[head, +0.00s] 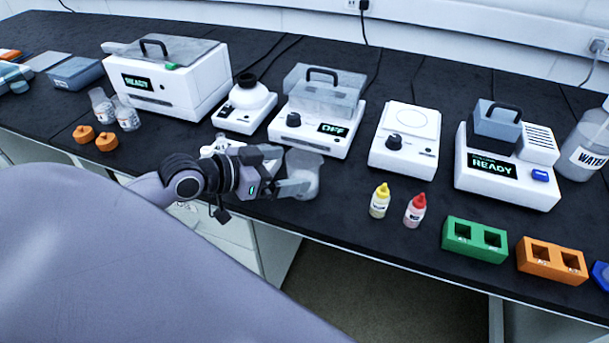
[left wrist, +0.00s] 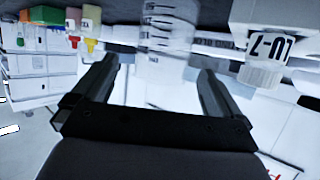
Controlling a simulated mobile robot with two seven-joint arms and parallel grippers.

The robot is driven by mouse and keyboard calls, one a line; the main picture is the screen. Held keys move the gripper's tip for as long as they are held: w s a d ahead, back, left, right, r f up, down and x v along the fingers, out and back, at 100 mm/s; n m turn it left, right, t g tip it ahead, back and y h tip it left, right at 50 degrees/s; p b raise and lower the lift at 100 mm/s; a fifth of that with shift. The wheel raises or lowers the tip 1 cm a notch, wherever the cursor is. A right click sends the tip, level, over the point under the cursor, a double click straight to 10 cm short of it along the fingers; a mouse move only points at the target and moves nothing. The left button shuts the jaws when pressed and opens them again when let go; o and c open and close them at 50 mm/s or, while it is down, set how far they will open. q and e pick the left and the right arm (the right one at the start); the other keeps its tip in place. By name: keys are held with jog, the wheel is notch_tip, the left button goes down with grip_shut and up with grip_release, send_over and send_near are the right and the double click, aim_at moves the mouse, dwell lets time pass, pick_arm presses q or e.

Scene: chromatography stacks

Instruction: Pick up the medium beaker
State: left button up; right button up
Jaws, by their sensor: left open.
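The medium beaker (head: 305,167) is a clear glass vessel standing near the front edge of the black bench, in front of the white device with the OFF display. My left gripper (head: 292,172) is open at the beaker, with its fingers spread around its near side. In the left wrist view, which appears upside down, a clear beaker with printed marks (left wrist: 163,38) lies ahead between the two open fingers of the left gripper (left wrist: 160,82). I cannot tell whether either finger touches the glass. My right gripper is not in view.
Yellow-capped (head: 380,200) and red-capped (head: 415,210) bottles stand to the right. Green (head: 474,254) and orange (head: 552,277) blocks lie beyond them. Orange pieces (head: 107,141) and glass bottles (head: 125,114) are at the left. White devices line the back.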

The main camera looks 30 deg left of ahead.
aim_at(303, 166)
pick_arm(q)
jog(key=shift+x, duration=2.65)
jog(key=shift+a+f, duration=0.1)
jog(key=shift+a, duration=0.05)
jog(key=c, duration=1.1)
